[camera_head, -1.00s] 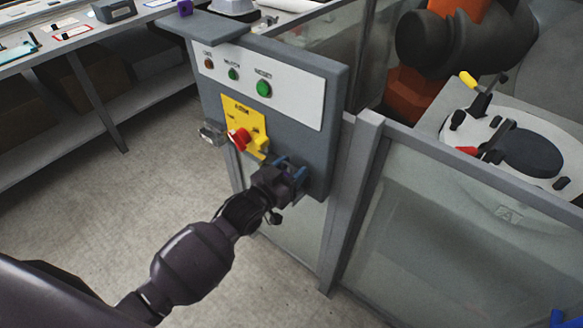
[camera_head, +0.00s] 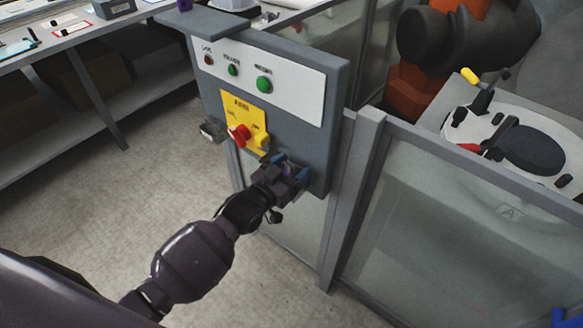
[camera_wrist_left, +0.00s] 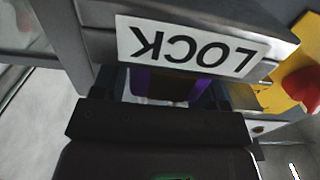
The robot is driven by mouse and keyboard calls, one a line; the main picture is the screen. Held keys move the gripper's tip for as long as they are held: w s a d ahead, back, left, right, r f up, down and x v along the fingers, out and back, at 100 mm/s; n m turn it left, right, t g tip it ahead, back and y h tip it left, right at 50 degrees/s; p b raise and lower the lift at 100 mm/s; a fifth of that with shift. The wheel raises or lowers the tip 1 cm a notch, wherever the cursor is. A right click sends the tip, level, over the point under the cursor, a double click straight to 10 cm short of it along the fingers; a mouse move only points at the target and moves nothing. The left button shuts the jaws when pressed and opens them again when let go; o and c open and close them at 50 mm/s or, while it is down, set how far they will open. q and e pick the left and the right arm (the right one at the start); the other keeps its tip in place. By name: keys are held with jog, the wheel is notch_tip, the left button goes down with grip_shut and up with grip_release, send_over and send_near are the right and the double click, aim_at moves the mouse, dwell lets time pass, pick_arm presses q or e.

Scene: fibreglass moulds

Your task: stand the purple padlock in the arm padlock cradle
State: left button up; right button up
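In the left wrist view a purple padlock (camera_wrist_left: 143,83) sits under a grey holder with a white LOCK label (camera_wrist_left: 190,45), which I take as the cradle; the label looks upside down. Its upper part is hidden. My left gripper (camera_wrist_left: 168,92) has a finger on each side of it, with a slim gap at least on the left, so it looks open. In the head view my left gripper (camera_head: 291,170) is at the panel's lower front, with a bit of purple between its blue fingers. Whether the padlock is fully seated is hidden. My right gripper is out of view.
The grey control panel (camera_head: 308,150) carries a yellow plate (camera_head: 240,108) with a red knob (camera_head: 240,134) just left of my gripper. A purple item (camera_head: 187,4) is on the panel's top ledge. A glass fence (camera_head: 440,230) stands right. The floor at left is clear.

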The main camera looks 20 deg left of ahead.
pick_arm(q)
jog(key=shift+o, duration=0.7)
jog(key=shift+s, duration=0.15)
jog(key=v, duration=1)
jog(key=shift+s+p, duration=0.25)
jog(key=shift+p, duration=0.2)
jog(key=shift+a, duration=0.15)
